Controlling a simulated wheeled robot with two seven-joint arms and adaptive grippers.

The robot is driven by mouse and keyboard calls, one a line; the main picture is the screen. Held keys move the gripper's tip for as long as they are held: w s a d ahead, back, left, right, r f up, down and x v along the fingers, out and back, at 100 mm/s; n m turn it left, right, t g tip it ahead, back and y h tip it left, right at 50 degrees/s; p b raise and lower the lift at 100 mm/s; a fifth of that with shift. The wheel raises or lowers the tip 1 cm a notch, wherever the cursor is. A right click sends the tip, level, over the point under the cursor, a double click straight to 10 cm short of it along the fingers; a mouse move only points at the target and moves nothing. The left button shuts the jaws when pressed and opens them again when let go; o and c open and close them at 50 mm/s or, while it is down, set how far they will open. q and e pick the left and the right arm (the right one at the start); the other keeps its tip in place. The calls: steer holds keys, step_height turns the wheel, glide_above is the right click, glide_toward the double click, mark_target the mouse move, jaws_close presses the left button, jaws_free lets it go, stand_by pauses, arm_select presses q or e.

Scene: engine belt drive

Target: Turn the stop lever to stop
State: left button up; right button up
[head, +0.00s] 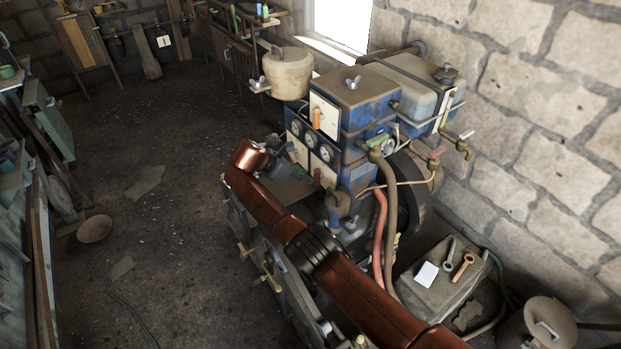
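An orange-handled lever (316,118) stands upright on a white plate (324,108) on the front of the blue engine box (366,97). I cannot read any marking on the plate, so I cannot tell for sure that this is the stop lever. My copper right arm crosses from the lower right, and its wrist bends back toward the engine. My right gripper (291,180) is dark and small, below and left of the lever and apart from it, near the gauges. Its fingers are too dark to make out. My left gripper is not in view.
Round gauges (311,139) sit below the plate. A cream pot (287,73) stands behind left. Hoses (379,235) and valves (376,142) are on the right. A grey block (436,290) with tools lies lower right. The floor (165,200) at left is mostly clear.

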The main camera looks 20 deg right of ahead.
steer(key=v, duration=0.6)
steer(key=shift+a+r, duration=0.2)
steer(key=shift+d, duration=0.1)
stand_by(1.2)
